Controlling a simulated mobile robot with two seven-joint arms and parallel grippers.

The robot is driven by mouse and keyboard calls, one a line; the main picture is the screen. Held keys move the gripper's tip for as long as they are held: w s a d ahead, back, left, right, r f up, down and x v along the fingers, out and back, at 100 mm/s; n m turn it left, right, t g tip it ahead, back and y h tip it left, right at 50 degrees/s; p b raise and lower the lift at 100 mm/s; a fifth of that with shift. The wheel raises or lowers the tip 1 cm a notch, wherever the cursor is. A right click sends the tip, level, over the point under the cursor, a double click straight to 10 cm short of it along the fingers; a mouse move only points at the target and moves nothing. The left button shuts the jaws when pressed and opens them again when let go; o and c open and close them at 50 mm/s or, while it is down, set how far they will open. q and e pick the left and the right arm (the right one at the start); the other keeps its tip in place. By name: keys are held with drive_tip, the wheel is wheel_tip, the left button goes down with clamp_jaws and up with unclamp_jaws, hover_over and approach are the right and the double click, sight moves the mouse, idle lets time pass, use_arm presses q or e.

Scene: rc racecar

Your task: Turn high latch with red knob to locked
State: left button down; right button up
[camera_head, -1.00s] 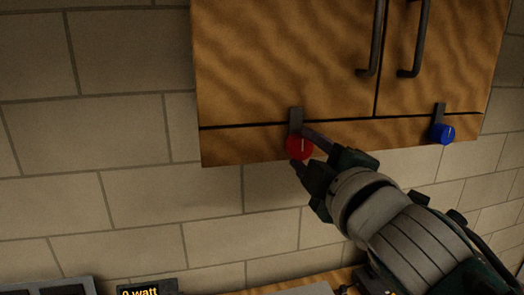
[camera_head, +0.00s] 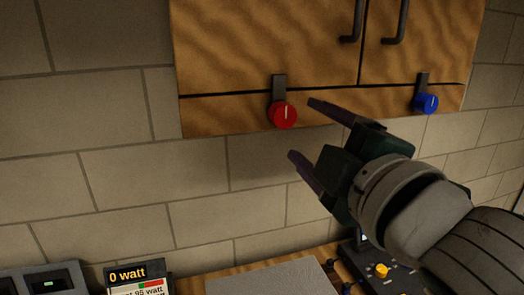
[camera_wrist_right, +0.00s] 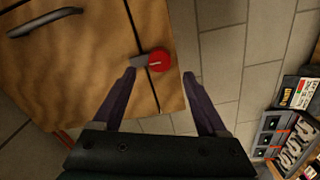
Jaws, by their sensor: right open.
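The red knob (camera_head: 283,115) sits on the lower rail of the wooden cabinet (camera_head: 230,60). Its dark latch bar (camera_head: 279,86) points up from the knob across the seam onto the left door. My right gripper (camera_head: 302,128) is open and empty, to the right of and below the red knob, apart from it. In the right wrist view the red knob (camera_wrist_right: 161,60) and its latch bar (camera_wrist_right: 139,62) lie beyond and between the two spread fingers (camera_wrist_right: 158,76). My left gripper is not in view.
A blue knob (camera_head: 426,103) with its own upright latch bar is at the right of the cabinet rail. Dark door handles (camera_head: 354,22) hang above. Below are a counter (camera_head: 190,284), a "0 watt" display (camera_head: 127,273) and a device with a yellow knob (camera_head: 382,270).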

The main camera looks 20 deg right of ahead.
drive_tip(key=shift+s+b, duration=0.45)
drive_tip(key=shift+s, duration=1.2)
drive_tip(key=shift+d, duration=0.1)
drive_tip(key=s+d+f+m+g+h+p, duration=0.2)
drive_tip(key=s+d+f+m+g+p, duration=0.15)
drive_tip(key=s+f+m+g, duration=0.7)
drive_tip(key=s, duration=0.4)
drive_tip(key=s+f+m+g+y+p, duration=0.1)
drive_tip(key=s+f+m+g, duration=0.1)
drive_tip(key=s, duration=0.5)
drive_tip(key=shift+a+g+y, duration=0.3)
drive_tip(key=shift+a+g, duration=0.1)
drive_tip(key=shift+g, duration=0.45)
drive_tip(key=shift+s, duration=0.1)
